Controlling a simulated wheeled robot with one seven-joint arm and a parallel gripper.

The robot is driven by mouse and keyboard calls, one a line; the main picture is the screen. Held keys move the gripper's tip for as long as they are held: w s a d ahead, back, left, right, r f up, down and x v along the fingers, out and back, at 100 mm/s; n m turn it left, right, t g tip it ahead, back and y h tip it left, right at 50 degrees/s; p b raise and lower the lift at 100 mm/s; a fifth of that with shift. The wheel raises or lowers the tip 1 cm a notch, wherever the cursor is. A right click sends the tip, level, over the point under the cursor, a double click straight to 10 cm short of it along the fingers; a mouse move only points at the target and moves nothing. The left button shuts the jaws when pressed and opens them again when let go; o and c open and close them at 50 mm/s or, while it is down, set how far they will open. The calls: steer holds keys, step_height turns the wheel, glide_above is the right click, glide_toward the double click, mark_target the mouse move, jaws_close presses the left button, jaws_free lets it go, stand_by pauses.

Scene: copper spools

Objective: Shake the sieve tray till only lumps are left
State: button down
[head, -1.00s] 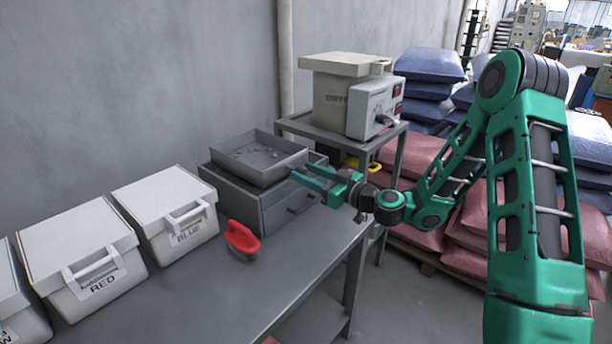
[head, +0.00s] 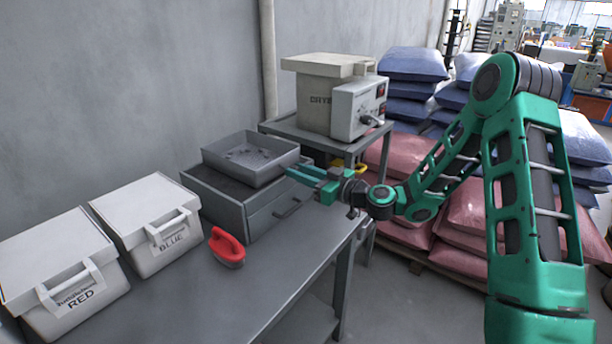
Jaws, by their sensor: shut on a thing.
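The grey sieve tray (head: 272,172) sits on top of a grey box with a drawer handle (head: 226,213) on the bench. Several small dark lumps (head: 250,156) and some scattered grey material lie inside the tray; I cannot tell how much of it is fine. My gripper (head: 292,173) reaches in from the right, at the tray's right corner. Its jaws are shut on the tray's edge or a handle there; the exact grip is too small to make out.
White bins marked BLUE (head: 160,250) and RED (head: 72,300) stand to the left. A red-handled brush (head: 227,246) lies on the bench (head: 265,290) before the box. A machine (head: 345,105) stands on a stand behind. Pink sacks (head: 410,195) and blue sacks (head: 412,65) are stacked right.

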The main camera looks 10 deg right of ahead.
steer(key=shift+w+d, duration=0.2)
steer(key=c, duration=1.5)
jaws_free()
steer(key=shift+o, duration=0.2)
steer(key=v, duration=1)
steer(key=shift+s+d, duration=0.25)
